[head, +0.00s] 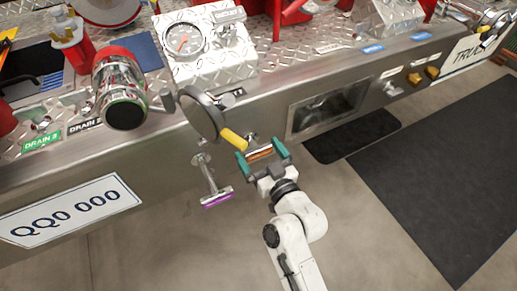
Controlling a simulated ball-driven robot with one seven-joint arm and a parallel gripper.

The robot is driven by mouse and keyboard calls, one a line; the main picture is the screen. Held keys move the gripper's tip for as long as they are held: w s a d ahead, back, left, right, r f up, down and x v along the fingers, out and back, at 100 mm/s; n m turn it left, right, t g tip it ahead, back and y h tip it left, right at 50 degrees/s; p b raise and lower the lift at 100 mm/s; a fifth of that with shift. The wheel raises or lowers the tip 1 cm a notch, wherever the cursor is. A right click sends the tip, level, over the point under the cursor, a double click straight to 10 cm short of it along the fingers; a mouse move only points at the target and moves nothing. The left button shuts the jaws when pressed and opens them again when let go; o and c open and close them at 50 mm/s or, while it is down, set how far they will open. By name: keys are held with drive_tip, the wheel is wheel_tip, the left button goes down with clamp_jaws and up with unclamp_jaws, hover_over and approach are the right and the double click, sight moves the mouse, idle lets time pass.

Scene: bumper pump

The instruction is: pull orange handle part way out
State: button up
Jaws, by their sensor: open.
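The orange handle (260,154) is a short bar on the front face of the bumper, low and just right of the yellow-gripped wheel. My gripper (265,152) has teal fingers spread apart on either side of the orange handle, one at its left end and one at its right. The fingers look close to the bar; I cannot tell whether they touch it. The rod behind the orange handle is mostly hidden, so how far it stands out from the bumper is hard to see.
A purple T-handle (217,199) sticks out to the left. A black wheel (202,115) with a yellow grip (234,139) stands just above my gripper. Open floor lies below.

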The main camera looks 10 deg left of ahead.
drive_tip(key=shift+w+a, duration=0.3)
drive_tip(key=shift+w, duration=0.1)
